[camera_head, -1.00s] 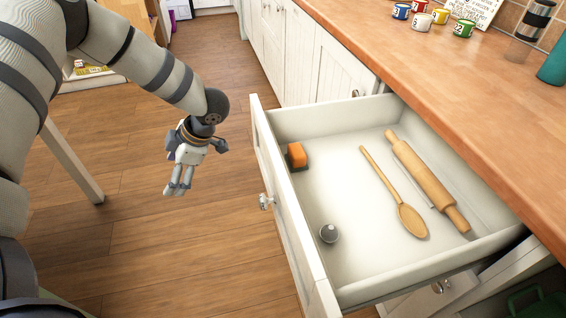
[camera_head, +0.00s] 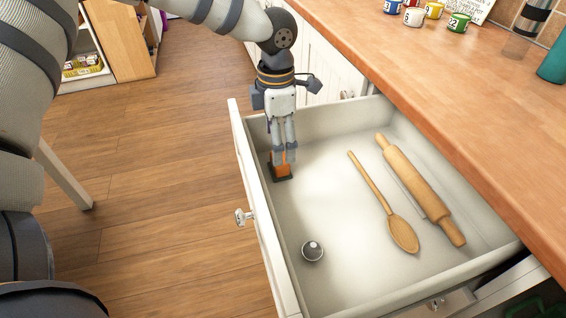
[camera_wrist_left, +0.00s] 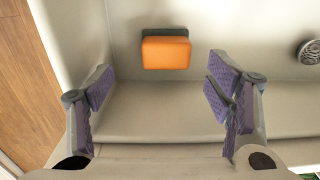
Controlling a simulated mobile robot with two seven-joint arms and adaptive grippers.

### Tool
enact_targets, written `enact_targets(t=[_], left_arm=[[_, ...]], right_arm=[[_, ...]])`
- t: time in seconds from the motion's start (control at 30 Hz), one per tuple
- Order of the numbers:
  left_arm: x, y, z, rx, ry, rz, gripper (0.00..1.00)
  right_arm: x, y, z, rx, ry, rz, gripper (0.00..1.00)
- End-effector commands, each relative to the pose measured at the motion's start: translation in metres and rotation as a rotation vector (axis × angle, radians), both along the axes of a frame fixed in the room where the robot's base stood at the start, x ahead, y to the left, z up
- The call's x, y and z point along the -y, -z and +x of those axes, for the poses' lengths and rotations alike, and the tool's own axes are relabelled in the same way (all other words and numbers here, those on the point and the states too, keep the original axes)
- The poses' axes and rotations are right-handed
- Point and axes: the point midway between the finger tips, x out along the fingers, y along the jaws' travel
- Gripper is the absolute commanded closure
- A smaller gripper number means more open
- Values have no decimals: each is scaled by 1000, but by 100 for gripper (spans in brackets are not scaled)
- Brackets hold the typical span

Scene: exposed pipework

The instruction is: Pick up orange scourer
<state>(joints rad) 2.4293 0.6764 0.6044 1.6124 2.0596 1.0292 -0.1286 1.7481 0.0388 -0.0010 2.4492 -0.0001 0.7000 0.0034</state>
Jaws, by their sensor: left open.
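The orange scourer (camera_head: 281,171) is a small orange block with a dark side, lying in the far left corner of the open drawer. It also shows in the left wrist view (camera_wrist_left: 166,52), ahead of the fingertips and between their lines. My left gripper (camera_head: 284,158) points down into the drawer above the scourer and partly covers it in the head view. In the left wrist view my left gripper (camera_wrist_left: 160,88) is open, its purple pads wide apart, with nothing between them. My right gripper is not in view.
The white drawer (camera_head: 262,235) also holds a wooden spoon (camera_head: 385,202), a rolling pin (camera_head: 420,190) and a small round grey-topped item (camera_head: 313,251). Drawer walls stand close to the scourer. The wooden worktop (camera_head: 450,90) overhangs on the right, with several small cans on it.

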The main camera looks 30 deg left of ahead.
Motion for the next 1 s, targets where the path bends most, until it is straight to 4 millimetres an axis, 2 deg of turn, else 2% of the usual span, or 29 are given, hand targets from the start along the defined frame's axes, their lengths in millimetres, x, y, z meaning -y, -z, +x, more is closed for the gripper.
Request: enact_targets(t=[0.33,0.6,0.67,0.83,0.87,1.0], left_arm=[[7,56,-3,-1,-1,2,27],[7,61,-2,3,-1,1,27],[7,61,-2,3,-1,1,38],[7,61,-3,3,-2,1,77],[7,61,-3,3,-2,2,79],[7,62,-3,1,-1,2,80]], right_arm=[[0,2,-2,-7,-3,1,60],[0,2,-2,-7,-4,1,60],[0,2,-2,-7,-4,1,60],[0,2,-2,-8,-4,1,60],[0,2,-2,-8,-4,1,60],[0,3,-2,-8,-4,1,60]])
